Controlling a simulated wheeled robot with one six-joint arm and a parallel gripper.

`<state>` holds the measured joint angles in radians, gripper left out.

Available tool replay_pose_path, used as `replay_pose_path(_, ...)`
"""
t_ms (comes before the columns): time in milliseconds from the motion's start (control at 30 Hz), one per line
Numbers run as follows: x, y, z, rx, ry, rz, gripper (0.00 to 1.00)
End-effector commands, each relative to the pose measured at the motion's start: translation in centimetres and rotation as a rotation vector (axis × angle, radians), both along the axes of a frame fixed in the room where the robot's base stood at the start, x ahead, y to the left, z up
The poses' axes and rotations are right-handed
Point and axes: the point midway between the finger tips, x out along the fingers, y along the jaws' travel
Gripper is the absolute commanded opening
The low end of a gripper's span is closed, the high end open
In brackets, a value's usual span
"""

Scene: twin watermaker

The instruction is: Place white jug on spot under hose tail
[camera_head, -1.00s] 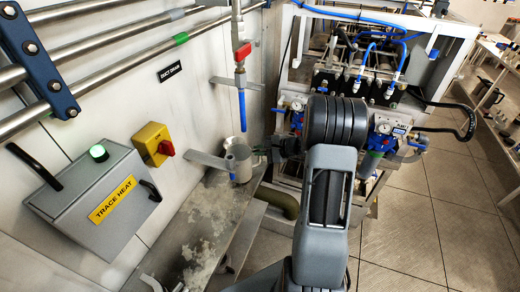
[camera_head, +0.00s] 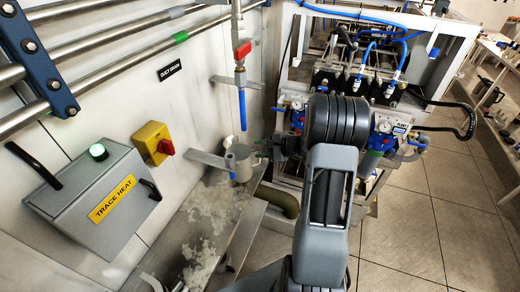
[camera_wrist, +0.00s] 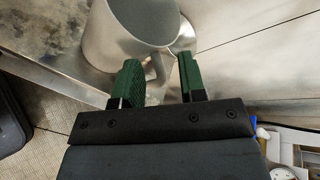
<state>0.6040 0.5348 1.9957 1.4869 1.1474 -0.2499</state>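The white jug (camera_head: 241,165), pale grey in this light, stands upright on the metal ledge beside the wall. It shows from above in the wrist view (camera_wrist: 108,40), open-topped, with its handle (camera_wrist: 157,68) toward me. The blue hose tail (camera_head: 242,110) hangs above the jug in the head view; whether it is exactly over the mouth I cannot tell. My gripper (camera_head: 262,152) is at the jug's right side. In the wrist view its green fingers (camera_wrist: 160,82) are apart, with the handle between them and a gap visible toward the right finger. The marked spot is not clearly visible.
A flat metal bracket (camera_head: 208,160) reaches from the wall to beside the jug. A red-handled valve (camera_head: 242,50) sits above the hose tail. The grey trace heat box (camera_head: 95,195) and yellow switch (camera_head: 153,143) are left. A pump frame (camera_head: 365,60) stands behind right.

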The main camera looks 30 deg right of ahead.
Motion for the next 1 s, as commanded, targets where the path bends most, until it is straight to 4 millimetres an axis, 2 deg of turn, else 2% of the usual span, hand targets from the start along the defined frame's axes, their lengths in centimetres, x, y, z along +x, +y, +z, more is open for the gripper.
replay_pose_path(400,-5.2,-5.2,2.8,-0.003,-0.003,-0.004,0.38)
replay_pose_path(667,-7.2,-7.0,4.0,-0.005,0.0,0.002,0.38)
replay_pose_path(767,-7.6,-5.6,4.7,-0.048,0.016,0.056,0.38)
replay_pose_path(867,-8.6,-1.6,5.7,-0.171,0.053,0.194,0.38)
replay_pose_path(1000,-12.0,5.4,6.9,-0.475,0.095,0.47,0.38)
